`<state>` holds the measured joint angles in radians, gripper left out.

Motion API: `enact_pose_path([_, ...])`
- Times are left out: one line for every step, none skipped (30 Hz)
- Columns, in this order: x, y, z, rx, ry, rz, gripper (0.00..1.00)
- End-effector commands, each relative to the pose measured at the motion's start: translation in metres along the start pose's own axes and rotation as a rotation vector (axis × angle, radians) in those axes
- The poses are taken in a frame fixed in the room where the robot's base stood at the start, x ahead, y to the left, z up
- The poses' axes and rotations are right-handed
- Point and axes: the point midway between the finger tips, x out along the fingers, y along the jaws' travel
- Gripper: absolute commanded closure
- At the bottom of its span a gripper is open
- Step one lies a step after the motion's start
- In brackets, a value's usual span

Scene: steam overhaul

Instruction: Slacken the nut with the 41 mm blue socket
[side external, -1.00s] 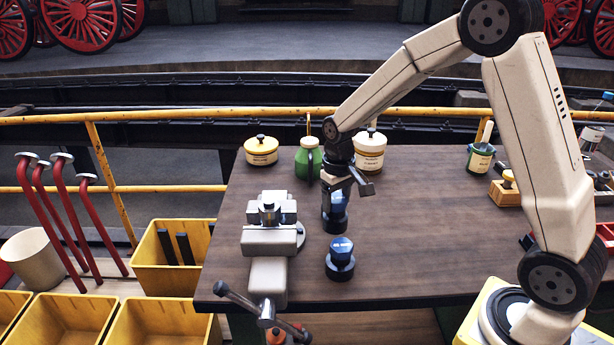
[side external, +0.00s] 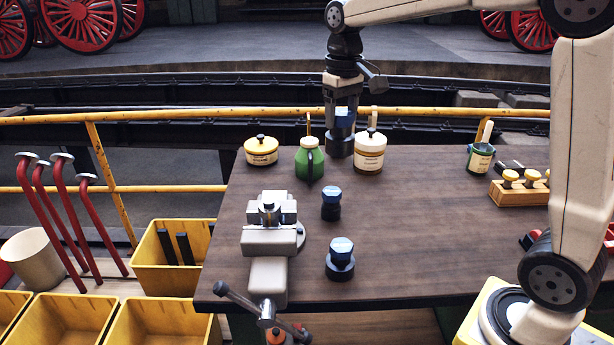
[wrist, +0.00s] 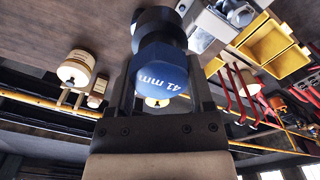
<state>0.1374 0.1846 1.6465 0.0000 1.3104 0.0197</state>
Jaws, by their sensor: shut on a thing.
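My gripper (side external: 342,100) is shut on the 41 mm blue socket (side external: 340,140), holding it upright in the air above the far part of the bench. In the wrist view the blue hex top of this socket (wrist: 158,72) reads "41 mm" and sits between the fingers, with its dark round body beyond. The nut (side external: 268,210) is small in the side view, at the top of the grey vise (side external: 270,241) on the bench's left side. My gripper and the socket are well apart from it, up and to the right in the picture.
Two other blue-topped sockets stand on the bench (side external: 430,235), one at mid-bench (side external: 331,204) and one nearer the front (side external: 340,260). A green jug (side external: 309,164), a yellow-lidded tin (side external: 261,151) and a cream pot (side external: 369,154) line the back. The bench's middle right is clear.

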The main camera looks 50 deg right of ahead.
Motion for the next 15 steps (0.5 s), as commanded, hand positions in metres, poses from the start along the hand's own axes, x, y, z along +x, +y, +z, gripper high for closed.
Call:
enact_pose_path([-0.011, 0.000, -0.001, 0.000, 0.006, 0.000, 1.00])
enact_pose_path([-0.016, 0.000, -0.001, 0.000, 0.006, 0.000, 1.00])
enact_pose_path([-0.023, 0.000, -0.001, 0.000, 0.007, 0.000, 1.00])
enact_pose_path([-0.020, -0.007, -0.003, -0.001, 0.002, 0.000, 1.00])
enact_pose_path([-0.019, -0.013, -0.006, 0.001, 0.001, 0.000, 1.00])
enact_pose_path([-0.020, -0.019, -0.009, 0.003, 0.002, 0.000, 1.00])
enact_pose_path([-0.020, -0.025, -0.011, 0.006, 0.002, 0.000, 1.00])
enact_pose_path([-0.020, -0.030, -0.013, 0.007, 0.002, 0.000, 1.00])
enact_pose_path([-0.020, -0.038, -0.016, 0.011, 0.002, 0.000, 1.00])
enact_pose_path([-0.020, -0.044, -0.018, 0.013, 0.002, 0.000, 1.00])
enact_pose_path([-0.020, -0.050, -0.020, 0.016, 0.002, 0.000, 1.00])
enact_pose_path([-0.020, -0.059, -0.023, 0.020, 0.001, 0.000, 1.00])
enact_pose_path([-0.020, -0.066, -0.025, 0.022, 0.002, 0.000, 1.00])
enact_pose_path([-0.020, -0.073, -0.027, 0.026, 0.001, 0.000, 1.00])
enact_pose_path([-0.020, -0.082, -0.029, 0.030, 0.002, 0.000, 1.00])
